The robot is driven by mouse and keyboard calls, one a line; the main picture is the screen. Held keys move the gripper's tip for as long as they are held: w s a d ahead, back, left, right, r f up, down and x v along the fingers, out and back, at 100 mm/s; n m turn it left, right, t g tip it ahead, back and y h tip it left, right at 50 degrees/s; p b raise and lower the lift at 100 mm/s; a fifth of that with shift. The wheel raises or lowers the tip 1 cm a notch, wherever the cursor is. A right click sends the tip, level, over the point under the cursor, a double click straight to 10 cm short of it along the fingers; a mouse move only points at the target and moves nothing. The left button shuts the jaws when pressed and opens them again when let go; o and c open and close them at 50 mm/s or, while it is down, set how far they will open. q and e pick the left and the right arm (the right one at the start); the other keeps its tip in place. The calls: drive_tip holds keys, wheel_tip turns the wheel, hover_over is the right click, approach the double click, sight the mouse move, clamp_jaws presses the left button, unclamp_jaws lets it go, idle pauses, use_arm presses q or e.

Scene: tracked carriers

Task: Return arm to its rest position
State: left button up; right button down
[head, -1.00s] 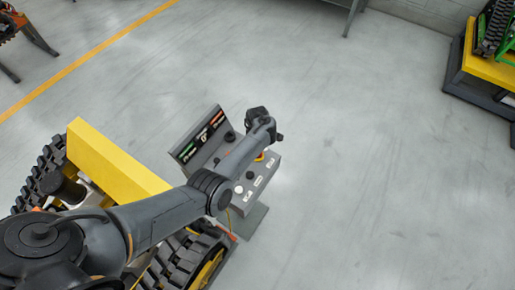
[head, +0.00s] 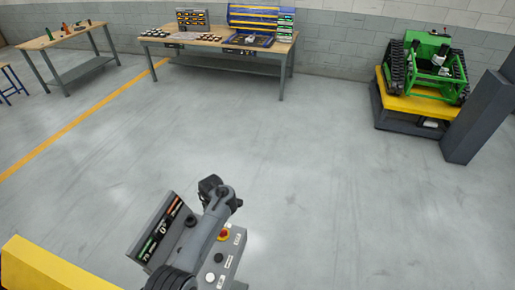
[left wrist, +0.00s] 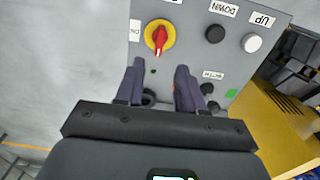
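My left arm reaches over a grey control box (head: 228,262) in the head view, and its gripper (head: 212,187) is at the far end of the arm, above the box. In the left wrist view the two dark fingers of my left gripper (left wrist: 160,68) are apart with nothing between them. They point at the control panel face (left wrist: 190,18), which has a red and yellow rotary switch (left wrist: 160,36), a black button (left wrist: 215,33) and a white button (left wrist: 252,42) under DOWN and UP labels. Contact with the panel cannot be told. My right gripper is not in view.
A yellow carrier part (head: 40,268) is at the lower left. Workbenches (head: 215,47) stand at the back, and a green tracked machine (head: 428,68) is on a yellow platform at the right. The floor between is clear.

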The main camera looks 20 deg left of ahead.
use_arm(q)
drive_tip(key=s+d+r+m+t+y+p, duration=0.1)
drive_tip(key=s+d+m+t+p, duration=0.15)
drive_tip(key=s+m, duration=0.75)
drive_tip(key=s+d+r+m, duration=0.3)
drive_tip(key=s+d+r, duration=0.1)
drive_tip(key=s, duration=0.2)
drive_tip(key=s+d+r+m+p, duration=0.1)
drive_tip(key=s+d+r+m, duration=0.2)
drive_tip(key=s, duration=0.4)
drive_tip(key=s+d+r+m+t+h+p, duration=0.1)
drive_tip(key=s+d+r+m, duration=0.3)
drive_tip(key=s+r+m, duration=0.1)
drive_tip(key=shift+s+d+r, duration=0.3)
drive_tip(key=shift+s+r, duration=0.5)
drive_tip(key=shift+s, duration=0.1)
